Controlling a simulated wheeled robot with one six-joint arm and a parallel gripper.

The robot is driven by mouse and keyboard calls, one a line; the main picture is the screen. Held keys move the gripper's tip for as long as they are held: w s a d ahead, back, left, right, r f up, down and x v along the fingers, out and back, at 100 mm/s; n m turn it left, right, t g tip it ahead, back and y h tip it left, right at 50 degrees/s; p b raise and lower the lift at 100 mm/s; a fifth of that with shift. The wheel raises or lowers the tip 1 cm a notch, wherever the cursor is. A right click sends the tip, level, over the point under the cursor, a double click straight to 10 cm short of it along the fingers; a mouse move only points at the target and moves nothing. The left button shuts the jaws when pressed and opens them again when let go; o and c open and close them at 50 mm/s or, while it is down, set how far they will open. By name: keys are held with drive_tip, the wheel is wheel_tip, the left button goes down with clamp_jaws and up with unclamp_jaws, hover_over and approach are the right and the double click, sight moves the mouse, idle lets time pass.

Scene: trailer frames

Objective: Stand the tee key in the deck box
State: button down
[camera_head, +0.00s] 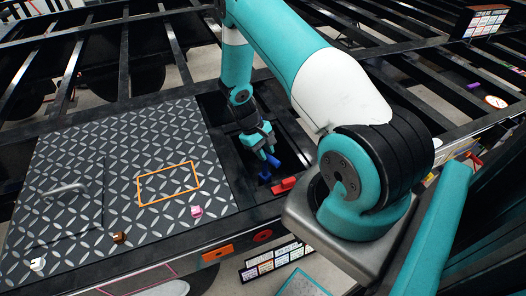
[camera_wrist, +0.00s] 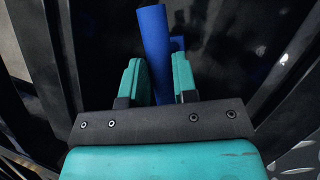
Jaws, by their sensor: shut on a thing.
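The blue tee key (camera_head: 272,160) hangs below my gripper (camera_head: 267,150) in the head view. In the wrist view the tee key (camera_wrist: 153,38) is a blue bar reaching up past the teal fingers, with a second blue part beside it. My gripper (camera_wrist: 158,68) is shut on it. The deck box appears to be the dark recess (camera_head: 292,146) right of the tread plate; the key is over or inside its opening. Dark walls (camera_wrist: 55,60) flank the key in the wrist view. The key's lower end and any contact with the box floor cannot be made out.
A red latch-like piece (camera_head: 283,185) lies close in front of the key. The tread plate (camera_head: 95,150) holds an orange outline (camera_head: 169,184), pink block (camera_head: 197,211), brown block (camera_head: 118,238), white piece (camera_head: 37,264) and grey handle (camera_head: 65,189). Open black beams lie behind.

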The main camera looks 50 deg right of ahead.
drive_tip(key=shift+f, duration=0.3)
drive_tip(key=c, duration=0.8)
unclamp_jaws()
drive_tip(key=shift+r, duration=0.1)
drive_tip(key=b+v, duration=0.4)
drive_tip(key=v, duration=1.2)
drive_tip(key=a+r+n+t, duration=0.2)
drive_tip(key=a+r, duration=0.6)
drive_tip(key=a, duration=0.1)
drive_tip(key=s+a+r+n+t+y, duration=0.1)
drive_tip(key=s+a+r+n, duration=0.1)
drive_tip(key=s+a, duration=0.5)
drive_tip(key=s+a+r+n+t+y, duration=0.1)
drive_tip(key=s+a+r+n+y, duration=0.1)
drive_tip(key=s+a+r, duration=0.3)
drive_tip(key=s+a+r+n+y, duration=0.2)
drive_tip(key=s+a+r, duration=0.1)
drive_tip(key=s+a, duration=0.5)
drive_tip(key=shift+s+a+r+t, duration=0.2)
drive_tip(key=shift+s, duration=0.25)
drive_tip(key=shift+s+a+r+t, duration=0.2)
drive_tip(key=shift+s, duration=0.3)
